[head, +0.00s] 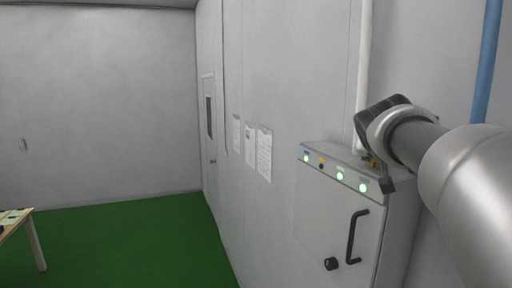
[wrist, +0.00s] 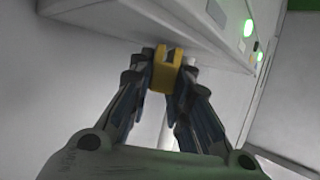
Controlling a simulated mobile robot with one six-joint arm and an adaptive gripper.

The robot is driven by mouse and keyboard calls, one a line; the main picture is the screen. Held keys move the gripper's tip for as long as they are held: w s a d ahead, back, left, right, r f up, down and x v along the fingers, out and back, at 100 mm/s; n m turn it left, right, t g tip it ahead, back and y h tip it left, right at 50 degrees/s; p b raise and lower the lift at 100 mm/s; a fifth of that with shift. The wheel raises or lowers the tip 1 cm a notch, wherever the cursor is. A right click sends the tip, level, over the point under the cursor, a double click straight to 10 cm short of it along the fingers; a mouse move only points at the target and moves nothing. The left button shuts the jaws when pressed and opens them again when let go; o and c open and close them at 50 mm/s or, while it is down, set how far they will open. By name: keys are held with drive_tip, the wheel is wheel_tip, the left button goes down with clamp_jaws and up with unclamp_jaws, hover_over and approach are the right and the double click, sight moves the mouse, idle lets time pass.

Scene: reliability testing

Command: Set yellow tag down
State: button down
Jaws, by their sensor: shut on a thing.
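The yellow tag (wrist: 166,76) is small and shows a notch at one end in the wrist view. My gripper (wrist: 166,72) is shut on it, with a finger on each side. In the head view a bit of the yellow tag (head: 374,163) shows by my gripper (head: 377,172), at the top right of the grey cabinet (head: 338,215). In the wrist view the cabinet's surface (wrist: 130,17) lies close to the tag. I cannot tell whether they touch.
The cabinet has several lit green lamps (head: 340,176), a black handle (head: 355,237) and a black knob (head: 331,264). A white pipe (head: 363,70) and a blue pipe (head: 487,60) run up the wall behind. Papers (head: 264,153) hang on the wall. Green floor (head: 130,245) is clear; a table (head: 14,222) stands left.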

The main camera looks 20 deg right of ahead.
drive_tip(key=shift+w+f, duration=0.1)
drive_tip(key=shift+f, duration=0.1)
drive_tip(key=c, duration=1.5)
unclamp_jaws()
drive_tip(key=shift+r, duration=0.35)
drive_tip(key=b+v, duration=0.3)
drive_tip(key=v, duration=0.9)
drive_tip(key=s+a+f+n+g+y, duration=0.2)
drive_tip(key=s+a+f, duration=0.4)
drive_tip(key=f, duration=0.6)
drive_tip(key=s+a+f+n+g+y, duration=0.1)
drive_tip(key=s+a+f+n+y, duration=0.2)
drive_tip(key=s+a+f, duration=0.3)
drive_tip(key=s+a+f+n+g+y, duration=0.2)
drive_tip(key=s+a+f, duration=0.5)
drive_tip(key=f, duration=1)
drive_tip(key=shift+a+f+n+g+y, duration=0.25)
drive_tip(key=shift+a+y, duration=0.25)
drive_tip(key=shift+a, duration=0.45)
drive_tip(key=shift+a+f+n+g+y, duration=0.15)
drive_tip(key=shift+a+n+y, duration=0.3)
drive_tip(key=shift+a, duration=0.45)
